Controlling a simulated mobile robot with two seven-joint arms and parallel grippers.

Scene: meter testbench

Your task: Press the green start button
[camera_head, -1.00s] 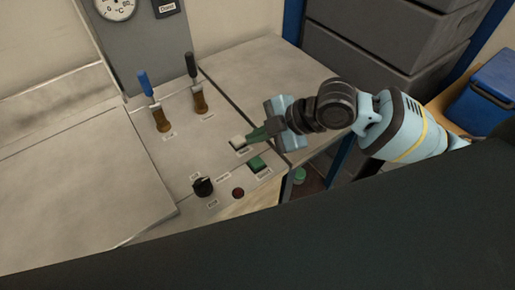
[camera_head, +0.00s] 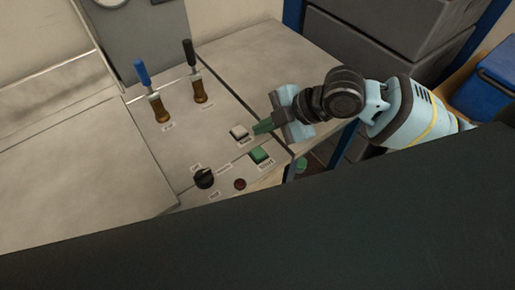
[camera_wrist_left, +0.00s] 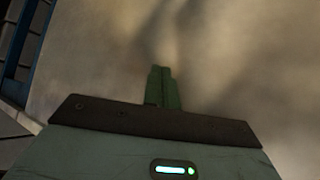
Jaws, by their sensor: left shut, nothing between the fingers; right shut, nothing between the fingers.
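A black knob (camera_head: 204,178) and a small red button (camera_head: 240,184) are at the panel's front. A blue-handled lever (camera_head: 147,82) and a black-handled lever (camera_head: 194,65) stand farther back. Grey crates (camera_head: 370,45) and a blue box (camera_head: 490,80) are at the right.

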